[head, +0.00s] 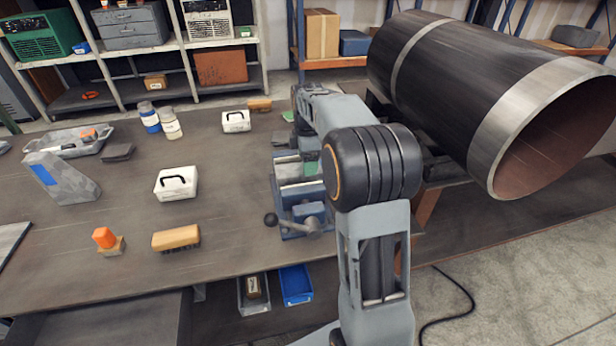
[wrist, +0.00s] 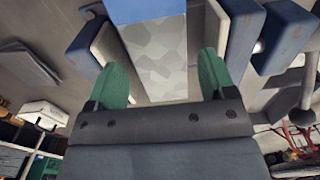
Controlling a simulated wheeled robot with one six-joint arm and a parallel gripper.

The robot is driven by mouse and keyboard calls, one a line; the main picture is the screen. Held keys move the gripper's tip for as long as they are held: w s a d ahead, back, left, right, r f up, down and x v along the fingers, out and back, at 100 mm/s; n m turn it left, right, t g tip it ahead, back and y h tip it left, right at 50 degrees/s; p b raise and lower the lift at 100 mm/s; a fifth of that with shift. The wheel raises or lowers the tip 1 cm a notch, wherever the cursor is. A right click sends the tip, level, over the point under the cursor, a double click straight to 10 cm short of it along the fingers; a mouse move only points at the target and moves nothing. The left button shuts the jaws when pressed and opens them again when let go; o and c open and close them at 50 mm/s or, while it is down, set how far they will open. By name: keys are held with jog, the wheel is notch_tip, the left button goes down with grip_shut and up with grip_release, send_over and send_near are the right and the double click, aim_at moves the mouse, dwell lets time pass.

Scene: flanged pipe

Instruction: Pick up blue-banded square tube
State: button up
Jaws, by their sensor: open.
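The square tube (wrist: 152,62), mottled grey metal with a blue band (wrist: 145,10), shows in the wrist view. It lies between the jaws of a blue vise (wrist: 245,40). My gripper (wrist: 162,72) is open, with one green fingertip on each side of the tube; I cannot tell whether they touch it. In the head view the vise (head: 300,228) stands near the right end of the workbench, and my arm hides most of the gripper and the tube. A grey piece with a blue patch (head: 62,180) lies at the bench's left.
The workbench (head: 120,265) also carries a white case (head: 176,184), a smaller white case (head: 236,121), a brush (head: 176,238), bottles and a grey tray (head: 70,143). A large flanged pipe (head: 470,85) lies right of my arm. The vise handle (head: 290,222) sticks out in front.

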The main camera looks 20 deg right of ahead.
jog(key=shift+f, duration=2.7)
jog(key=shift+c, duration=0.3)
jog(key=c, duration=0.9)
jog(key=shift+w, duration=0.1)
jog(key=shift+c, duration=0.2)
jog(key=shift+r, duration=0.15)
